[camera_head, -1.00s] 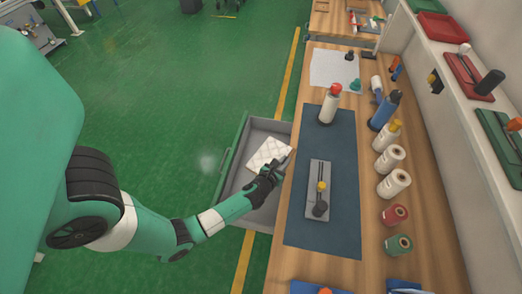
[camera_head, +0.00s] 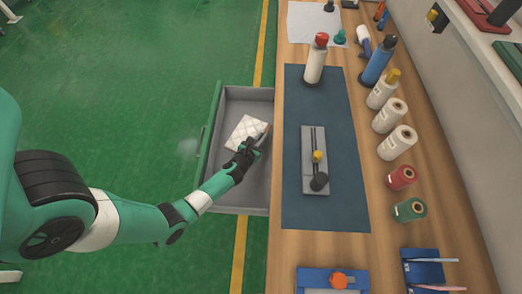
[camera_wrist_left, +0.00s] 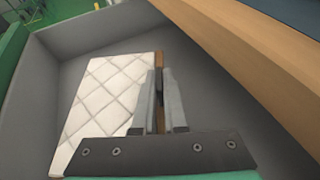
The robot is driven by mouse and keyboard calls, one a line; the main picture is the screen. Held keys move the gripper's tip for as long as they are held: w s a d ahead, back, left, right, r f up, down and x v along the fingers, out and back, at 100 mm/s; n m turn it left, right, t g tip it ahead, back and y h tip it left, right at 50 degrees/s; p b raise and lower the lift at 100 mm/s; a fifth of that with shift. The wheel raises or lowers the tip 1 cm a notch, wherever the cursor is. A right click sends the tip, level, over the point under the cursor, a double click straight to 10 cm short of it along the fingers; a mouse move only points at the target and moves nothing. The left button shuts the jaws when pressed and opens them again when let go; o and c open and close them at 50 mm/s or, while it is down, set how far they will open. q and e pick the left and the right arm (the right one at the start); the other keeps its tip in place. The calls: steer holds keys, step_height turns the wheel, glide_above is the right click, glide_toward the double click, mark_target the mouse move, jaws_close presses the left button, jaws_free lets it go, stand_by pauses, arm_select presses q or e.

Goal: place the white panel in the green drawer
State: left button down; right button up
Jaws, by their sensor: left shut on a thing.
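The white panel (camera_head: 244,131) has a quilted diamond pattern and lies within the outline of the open drawer (camera_head: 232,199), which has a grey inside and a green front. The panel also shows in the left wrist view (camera_wrist_left: 104,101), with a brown strip along its right edge. My left gripper (camera_head: 262,138) is over the drawer, shut on the panel's right edge. In the left wrist view its fingers (camera_wrist_left: 160,98) stand either side of that edge. I cannot tell whether the panel rests on the drawer floor. My right gripper is not in view.
The wooden bench (camera_head: 282,262) runs along the drawer's right side, with its edge close to my gripper. A blue mat (camera_head: 325,210) on it bears a grey tool block (camera_head: 309,150) and a bottle (camera_head: 315,62). Several rolls stand further right. Green floor lies left.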

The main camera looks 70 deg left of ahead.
arm_select(q)
step_height(320, 180, down, 5)
steer(key=b, duration=0.4)
steer(key=shift+f, duration=0.1)
steer(key=shift+r, duration=0.2)
steer(key=shift+f, duration=0.15)
steer(key=c, duration=1)
jaws_free()
steer(key=shift+o, duration=0.2)
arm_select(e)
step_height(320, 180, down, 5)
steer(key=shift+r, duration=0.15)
arm_select(q)
steer(key=shift+r+p, duration=0.3)
steer(key=shift+p, duration=0.1)
steer(key=p+v, duration=0.3)
steer(key=v, duration=0.9)
steer(key=shift+f, duration=0.15)
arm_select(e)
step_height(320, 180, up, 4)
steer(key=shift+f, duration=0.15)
